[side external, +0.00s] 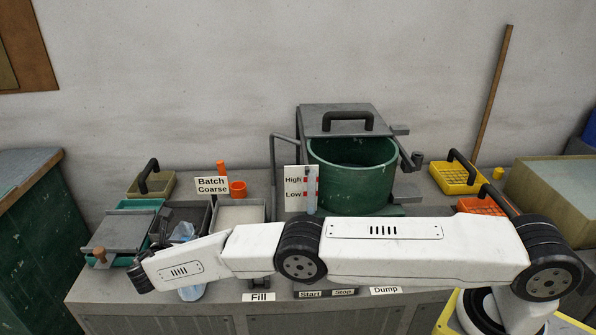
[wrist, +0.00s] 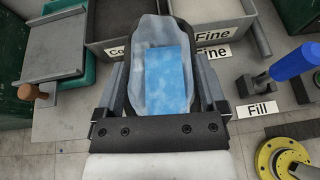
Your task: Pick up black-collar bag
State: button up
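A translucent pale bag (wrist: 140,90) with a blue patch (wrist: 168,78) fills the middle of the wrist view. Dark parts show at both sides of its upper end; I cannot tell if these are a black collar. My gripper (wrist: 162,72) has one grey finger on each side of the bag. The fingers stand apart, and I cannot tell whether they touch it. In the side external view, pale bluish plastic shows above the arm's end (side external: 183,231) and below it (side external: 192,293). The arm hides the part between, and the fingertips are hidden there.
A teal tray with a grey lid (side external: 116,232) is at the left. The green drum (side external: 350,180) stands at the centre. A blue-handled lever (wrist: 294,64) stands by the Fill label, right of the bag.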

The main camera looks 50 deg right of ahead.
grip_shut()
jog(key=shift+r, duration=0.1)
jog(key=shift+r, duration=1.55)
jog(key=shift+s+d+r, duration=0.2)
jog(key=shift+s+r, duration=0.65)
jog(key=shift+r, duration=0.3)
jog(key=s+d+r, duration=0.3)
jog(key=s+r, duration=0.4)
jog(key=s, duration=0.4)
jog(key=shift+s+r, duration=0.25)
jog(key=shift+s, duration=0.15)
jog(key=shift+d, duration=0.1)
jog(key=shift+r, duration=0.15)
